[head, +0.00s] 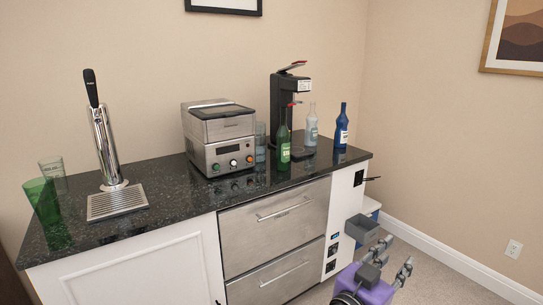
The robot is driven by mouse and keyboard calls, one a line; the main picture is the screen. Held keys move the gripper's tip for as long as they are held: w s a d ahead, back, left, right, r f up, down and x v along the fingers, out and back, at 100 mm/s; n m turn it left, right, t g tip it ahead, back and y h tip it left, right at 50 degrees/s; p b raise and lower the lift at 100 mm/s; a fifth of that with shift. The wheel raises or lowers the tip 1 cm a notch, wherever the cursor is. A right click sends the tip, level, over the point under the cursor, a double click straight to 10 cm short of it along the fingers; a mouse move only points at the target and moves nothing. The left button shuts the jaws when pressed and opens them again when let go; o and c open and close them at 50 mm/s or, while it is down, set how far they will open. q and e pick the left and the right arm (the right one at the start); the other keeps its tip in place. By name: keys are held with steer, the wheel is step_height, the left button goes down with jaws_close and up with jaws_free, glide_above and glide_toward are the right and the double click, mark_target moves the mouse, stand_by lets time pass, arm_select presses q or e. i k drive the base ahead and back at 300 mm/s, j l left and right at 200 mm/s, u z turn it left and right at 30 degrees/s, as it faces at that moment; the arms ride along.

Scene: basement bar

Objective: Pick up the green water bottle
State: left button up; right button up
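The green bottle (284,150) stands upright on the dark stone counter (180,192), near its front edge and right of the metal machine. My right gripper (397,251), on a purple body, is low at the bottom right, beyond the counter's right end and well apart from the bottle. Its two fingers are spread and nothing shows between them. My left gripper is not in view.
A clear bottle (311,128) and a blue bottle (341,128) stand right of the green one. A tall black appliance (279,100) is behind it, and the metal machine (219,140) is left.

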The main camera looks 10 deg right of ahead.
mark_target(283, 137)
steer(key=i+l+u, duration=0.2)
steer(key=i, duration=0.25)
steer(key=i+l+u, duration=0.1)
steer(key=i+u, duration=0.15)
steer(key=i, duration=0.25)
steer(key=i+l+u, duration=0.2)
steer(key=i, duration=0.25)
steer(key=i+l, duration=0.2)
steer(key=i+l+u, duration=0.1)
steer(key=l, duration=0.25)
steer(key=i, duration=0.05)
